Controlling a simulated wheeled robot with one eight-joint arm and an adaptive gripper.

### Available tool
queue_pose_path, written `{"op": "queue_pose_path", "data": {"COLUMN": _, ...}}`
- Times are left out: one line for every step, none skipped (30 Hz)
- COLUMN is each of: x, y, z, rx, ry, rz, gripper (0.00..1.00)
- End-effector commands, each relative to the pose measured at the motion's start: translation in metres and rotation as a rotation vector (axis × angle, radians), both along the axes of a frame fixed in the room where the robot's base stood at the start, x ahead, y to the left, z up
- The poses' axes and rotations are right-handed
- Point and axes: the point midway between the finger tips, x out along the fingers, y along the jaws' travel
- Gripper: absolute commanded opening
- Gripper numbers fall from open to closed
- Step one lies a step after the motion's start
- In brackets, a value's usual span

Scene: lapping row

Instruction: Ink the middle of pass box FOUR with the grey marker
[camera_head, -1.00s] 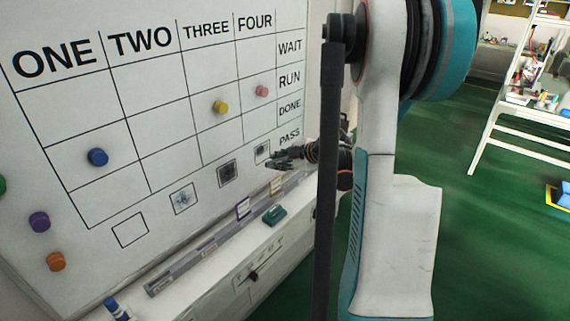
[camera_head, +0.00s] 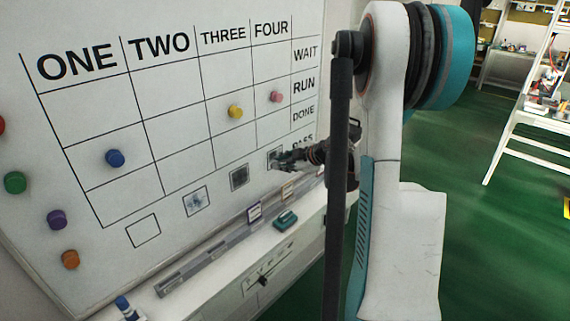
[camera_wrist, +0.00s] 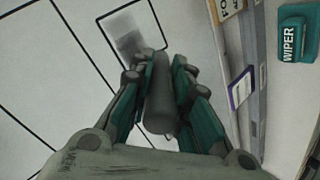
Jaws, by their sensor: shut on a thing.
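My gripper (camera_wrist: 158,68) is shut on the grey marker (camera_wrist: 160,100), a dark grey cylinder pointing at the whiteboard. In the head view, my gripper (camera_head: 284,160) is at the right side of pass box FOUR (camera_head: 271,156) and partly covers it. In the wrist view the outlined box (camera_wrist: 105,27) lies just past the fingertips, with a blurred grey ink patch (camera_wrist: 124,34) inside it. The marker's tip is hidden among the fingers, so I cannot tell whether it touches the board.
Pass box ONE (camera_head: 143,231) is blank, TWO (camera_head: 196,201) has a bluish scribble, and THREE (camera_head: 239,177) is dark grey. Below runs a ledge with a green wiper (camera_head: 286,221) and small labels (camera_head: 254,212). Coloured magnets (camera_head: 115,158) sit on the board.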

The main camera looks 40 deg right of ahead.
Motion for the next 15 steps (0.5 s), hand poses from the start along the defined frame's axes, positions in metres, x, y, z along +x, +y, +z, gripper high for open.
{"op": "queue_pose_path", "data": {"x": 0.0003, "y": 0.0, "z": 0.0001, "rx": 0.0, "ry": 0.0, "rz": 0.0, "gripper": 0.01}}
{"op": "queue_pose_path", "data": {"x": 0.0005, "y": 0.0, "z": 0.0001, "rx": 0.0, "ry": 0.0, "rz": 0.0, "gripper": 0.01}}
{"op": "queue_pose_path", "data": {"x": 0.001, "y": 0.0, "z": 0.0, "rx": 0.0, "ry": 0.0, "rz": 0.0, "gripper": 0.01}}
{"op": "queue_pose_path", "data": {"x": 0.0014, "y": 0.0, "z": 0.0, "rx": 0.0, "ry": 0.0, "rz": 0.0, "gripper": 0.01}}
{"op": "queue_pose_path", "data": {"x": 0.0018, "y": 0.0, "z": 0.0, "rx": 0.0, "ry": 0.0, "rz": 0.0, "gripper": 0.01}}
{"op": "queue_pose_path", "data": {"x": 0.0025, "y": 0.0001, "z": 0.0, "rx": 0.0, "ry": 0.0, "rz": 0.0, "gripper": 0.01}}
{"op": "queue_pose_path", "data": {"x": 0.003, "y": 0.0001, "z": 0.0, "rx": 0.0, "ry": 0.0, "rz": 0.0, "gripper": 0.01}}
{"op": "queue_pose_path", "data": {"x": 0.0036, "y": 0.0002, "z": 0.0, "rx": 0.0, "ry": 0.0, "rz": 0.0, "gripper": 0.01}}
{"op": "queue_pose_path", "data": {"x": 0.0043, "y": 0.0001, "z": 0.0, "rx": 0.0, "ry": 0.0, "rz": 0.0, "gripper": 0.01}}
{"op": "queue_pose_path", "data": {"x": 0.005, "y": 0.0001, "z": 0.0, "rx": 0.0, "ry": 0.0, "rz": 0.0, "gripper": 0.01}}
{"op": "queue_pose_path", "data": {"x": 0.0055, "y": 0.0001, "z": 0.0001, "rx": 0.0, "ry": 0.0, "rz": 0.0, "gripper": 0.01}}
{"op": "queue_pose_path", "data": {"x": 0.0062, "y": 0.0002, "z": 0.0, "rx": 0.0, "ry": 0.0, "rz": 0.0, "gripper": 0.01}}
{"op": "queue_pose_path", "data": {"x": 0.0068, "y": 0.0002, "z": 0.0, "rx": 0.0, "ry": 0.0, "rz": 0.0, "gripper": 0.01}}
{"op": "queue_pose_path", "data": {"x": 0.0073, "y": 0.0003, "z": 0.0001, "rx": 0.0, "ry": 0.0, "rz": 0.0, "gripper": 0.01}}
{"op": "queue_pose_path", "data": {"x": 0.0081, "y": 0.0003, "z": 0.0, "rx": 0.0, "ry": 0.0, "rz": 0.0, "gripper": 0.01}}
